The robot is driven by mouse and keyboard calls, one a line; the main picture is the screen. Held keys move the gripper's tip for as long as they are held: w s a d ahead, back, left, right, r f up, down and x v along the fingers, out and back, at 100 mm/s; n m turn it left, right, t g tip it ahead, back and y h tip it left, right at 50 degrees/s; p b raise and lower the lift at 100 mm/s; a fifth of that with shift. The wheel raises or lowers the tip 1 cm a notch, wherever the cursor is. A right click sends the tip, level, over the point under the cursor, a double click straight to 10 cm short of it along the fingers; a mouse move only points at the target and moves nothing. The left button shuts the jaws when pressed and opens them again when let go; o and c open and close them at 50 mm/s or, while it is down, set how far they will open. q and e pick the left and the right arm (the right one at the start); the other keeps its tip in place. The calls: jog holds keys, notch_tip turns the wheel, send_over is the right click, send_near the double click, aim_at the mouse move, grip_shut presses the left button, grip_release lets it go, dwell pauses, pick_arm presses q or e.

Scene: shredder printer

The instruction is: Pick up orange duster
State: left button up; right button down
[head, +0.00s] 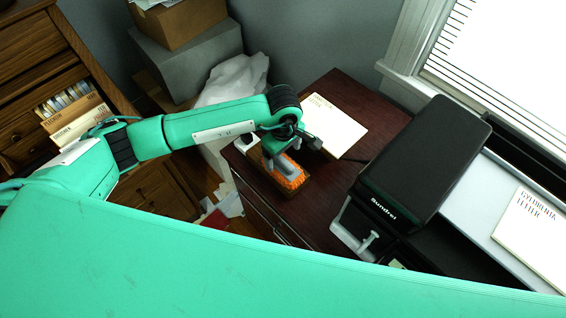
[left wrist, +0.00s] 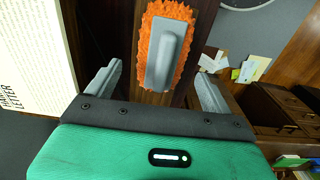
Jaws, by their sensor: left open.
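The orange duster (head: 291,179) has a shaggy orange pad and a grey handle, and lies on the dark red-brown cabinet top (head: 345,100). In the left wrist view the duster (left wrist: 167,45) shows between and beyond the fingers, its grey handle facing the camera. My left gripper (head: 290,155) is over the duster in the head view and partly hides it. In the left wrist view the left gripper (left wrist: 158,90) is open, with one finger on each side and nothing held. My right gripper is not seen in either view.
A black printer-like machine (head: 425,155) marked Sundrei stands right of the duster. A white paper stack (head: 332,125) lies behind it on the cabinet. A white bag (head: 235,80) and boxes (head: 180,20) are at back left. Papers (head: 228,205) lie on the floor below.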

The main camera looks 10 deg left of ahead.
aim_at(283, 160)
pick_arm(q)
jog(key=shift+s+f+p, duration=0.2)
jog(key=shift+f+p, duration=0.6)
jog(key=shift+f, duration=0.05)
notch_tip(283, 160, down, 3)
jog(key=shift+f+p, duration=0.1)
jog(key=shift+p, duration=0.65)
jog(key=shift+f, duration=0.35)
jog(key=c, duration=1.1)
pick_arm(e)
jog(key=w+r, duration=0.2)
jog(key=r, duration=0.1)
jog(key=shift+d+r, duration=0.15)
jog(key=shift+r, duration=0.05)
